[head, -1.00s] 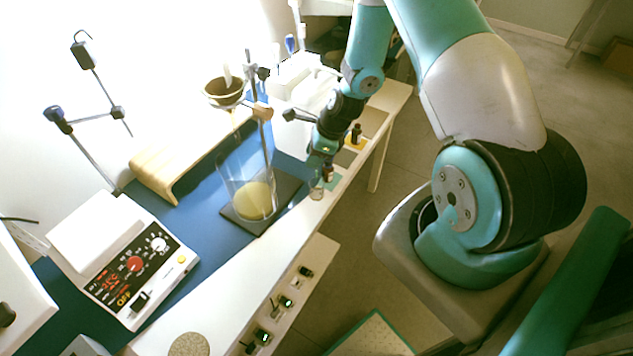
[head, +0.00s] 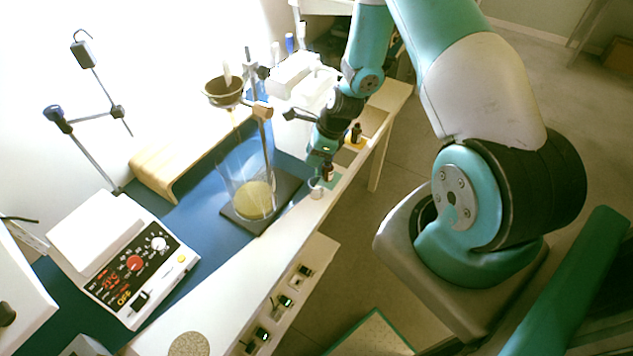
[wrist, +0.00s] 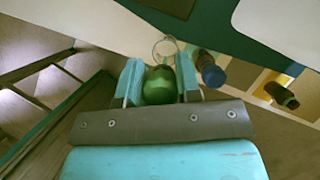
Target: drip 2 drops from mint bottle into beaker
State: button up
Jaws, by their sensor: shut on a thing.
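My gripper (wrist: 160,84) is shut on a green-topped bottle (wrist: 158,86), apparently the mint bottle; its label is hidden. In the wrist view a small clear glass beaker (wrist: 166,47) stands just beyond the fingertips. In the head view my gripper (head: 318,172) is close above this beaker (head: 316,191) at the bench edge, and the held bottle is hard to make out. I cannot tell its exact tilt or whether drops are falling. A bigger beaker (head: 226,178) with yellow contents stands to the left on a dark plate.
A blue-capped bottle (wrist: 210,70) and another dark bottle (wrist: 283,95) stand on coloured squares to the right in the wrist view. In the head view a stand with a funnel (head: 224,92) rises behind the bigger beaker, and a hotplate (head: 135,262) is at left.

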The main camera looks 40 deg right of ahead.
jog(key=shift+r, duration=0.15)
jog(key=shift+r+p, duration=1.65)
jog(key=shift+r, duration=0.3)
jog(key=shift+f, duration=0.1)
